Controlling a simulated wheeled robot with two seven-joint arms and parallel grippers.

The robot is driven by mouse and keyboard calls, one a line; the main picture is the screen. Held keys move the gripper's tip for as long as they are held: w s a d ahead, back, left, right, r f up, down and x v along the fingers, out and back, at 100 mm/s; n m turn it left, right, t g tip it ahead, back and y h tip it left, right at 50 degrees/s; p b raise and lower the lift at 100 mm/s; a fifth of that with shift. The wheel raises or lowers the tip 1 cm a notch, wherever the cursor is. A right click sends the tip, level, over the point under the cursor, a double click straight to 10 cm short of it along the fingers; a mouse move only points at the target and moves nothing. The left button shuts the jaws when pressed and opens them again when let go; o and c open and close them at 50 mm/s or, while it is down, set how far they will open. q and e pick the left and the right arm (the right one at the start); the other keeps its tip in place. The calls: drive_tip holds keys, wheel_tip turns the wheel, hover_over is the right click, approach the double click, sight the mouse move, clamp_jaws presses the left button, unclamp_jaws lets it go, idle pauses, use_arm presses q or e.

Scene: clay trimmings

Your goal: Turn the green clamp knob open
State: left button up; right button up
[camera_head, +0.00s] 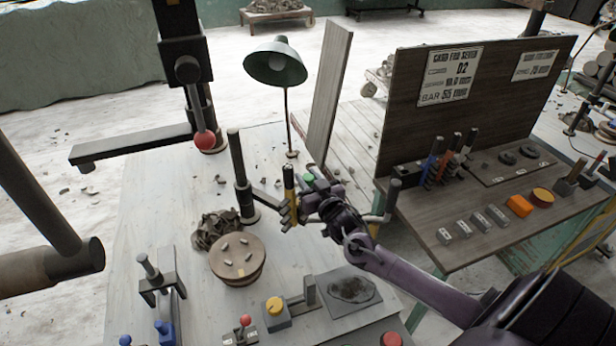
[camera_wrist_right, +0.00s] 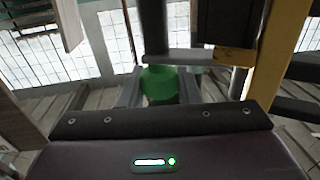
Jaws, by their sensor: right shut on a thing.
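The green clamp knob (camera_head: 309,178) shows in the head view at the end of a dark arm beside an upright post (camera_head: 240,175). My right gripper (camera_head: 312,188) reaches in from the lower right and is shut on the knob. In the right wrist view the green knob (camera_wrist_right: 160,84) sits between the two grey fingers of my right gripper (camera_wrist_right: 160,92), below a dark upright rod. The fingers hide part of the knob's sides. My left gripper is not in view.
A yellow-and-black tool (camera_head: 289,190) stands close left of my right gripper. A desk lamp (camera_head: 276,62) is behind. A round clay-coloured block (camera_head: 237,262) with small pieces lies in front left. A dark signboard (camera_head: 470,100) rises at the right.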

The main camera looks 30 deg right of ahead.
idle(0.3)
drive_tip(key=o, duration=1)
drive_tip(key=shift+c, duration=0.2)
drive_tip(key=shift+s, duration=0.1)
drive_tip(key=shift+s+f, duration=0.15)
drive_tip(key=shift+s, duration=0.1)
drive_tip(key=shift+s+a+b, duration=0.2)
drive_tip(key=shift+s+b, duration=0.05)
drive_tip(key=shift+s, duration=0.9)
drive_tip(key=shift+s+a+b, duration=0.15)
drive_tip(key=shift+s+b, duration=0.15)
drive_tip(key=shift+s, duration=0.9)
drive_tip(key=shift+s+a+b, duration=0.2)
drive_tip(key=shift+s+b, duration=0.05)
drive_tip(key=shift+s, duration=0.9)
